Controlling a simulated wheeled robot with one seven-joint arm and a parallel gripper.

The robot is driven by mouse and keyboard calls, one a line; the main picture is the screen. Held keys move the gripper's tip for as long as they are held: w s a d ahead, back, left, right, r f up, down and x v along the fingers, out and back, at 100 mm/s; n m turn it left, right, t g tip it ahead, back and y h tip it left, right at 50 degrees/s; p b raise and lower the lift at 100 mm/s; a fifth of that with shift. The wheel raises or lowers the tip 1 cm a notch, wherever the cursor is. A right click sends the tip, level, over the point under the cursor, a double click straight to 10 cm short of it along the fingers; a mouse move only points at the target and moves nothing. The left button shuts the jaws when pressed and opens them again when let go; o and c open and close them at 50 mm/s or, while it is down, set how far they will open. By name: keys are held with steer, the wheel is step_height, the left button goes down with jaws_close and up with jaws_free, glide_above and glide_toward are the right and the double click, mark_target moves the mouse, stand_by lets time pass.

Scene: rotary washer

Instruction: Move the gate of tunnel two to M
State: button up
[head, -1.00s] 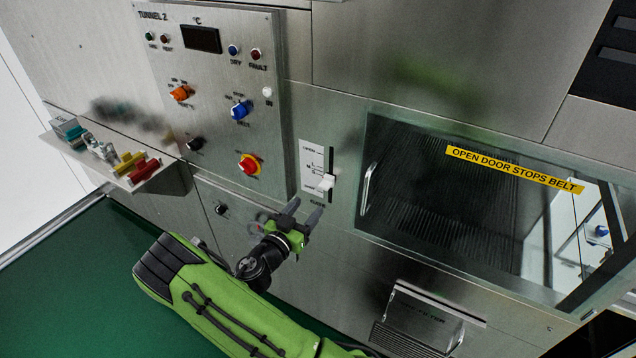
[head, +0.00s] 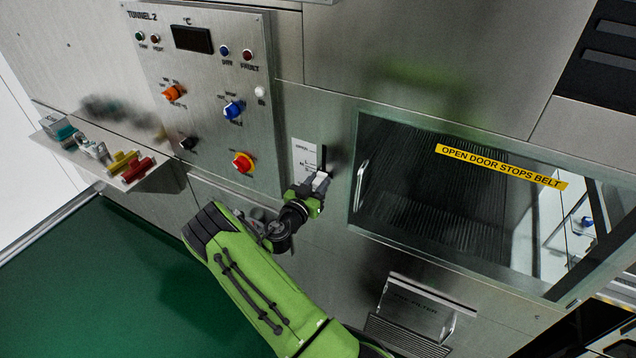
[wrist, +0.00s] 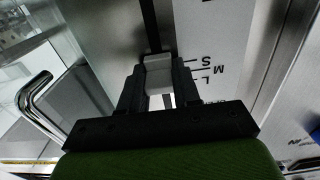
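The gate slider of tunnel two has a white scale plate (head: 304,158) beside a dark upright slot (head: 323,160), right of and below the control panel. Its pale block-like knob (head: 320,181) sits low in the slot; it also shows in the wrist view (wrist: 158,75). My gripper (head: 316,184) is at the knob, with a dark finger on each side and seemingly touching it. In the wrist view, the plate's letters M, S and L (wrist: 208,72) appear upside down right of the knob. The exact mark it stands at is unclear.
The TUNNEL 2 panel (head: 205,85) with knobs and lamps is up and left. A glass door with a bar handle (head: 361,186) stands close right of the slider. A small shelf (head: 140,178) with coloured items juts out at left.

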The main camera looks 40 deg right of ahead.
jaws_close()
steer(key=shift+r+b, duration=0.7)
steer(key=o, duration=0.6)
jaws_free()
